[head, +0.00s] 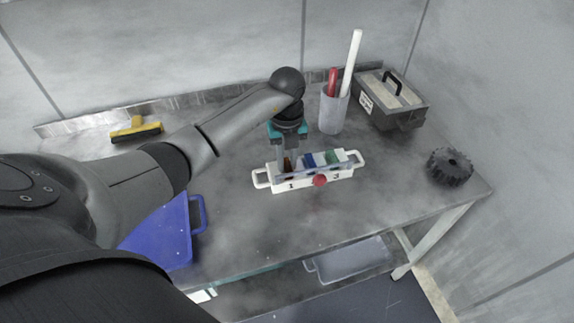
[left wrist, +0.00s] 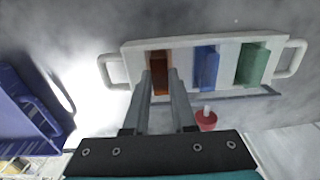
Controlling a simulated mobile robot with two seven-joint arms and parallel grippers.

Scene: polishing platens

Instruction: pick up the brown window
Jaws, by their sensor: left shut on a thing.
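A white holder (head: 262,179) with handles at both ends stands on the table; the digits 1 and 3 show on its front. The brown window (head: 287,163) is in its left slot, beside a blue one (head: 309,160) and a green one (head: 334,156). My left gripper (head: 288,158) reaches down from above at the left slot. In the left wrist view its fingers (left wrist: 160,90) are shut on the brown window (left wrist: 172,59), which is still within the slot. The fingers cover part of the brown window. My right gripper is not in view.
A red knob (head: 320,181) is at the holder's front. A grey cup (head: 334,112) with a red and a white rod, a grey toolbox (head: 393,101) and a black knobbed wheel (head: 449,166) stand right. A blue tray (head: 165,238) lies front left, a yellow brush (head: 136,130) back left.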

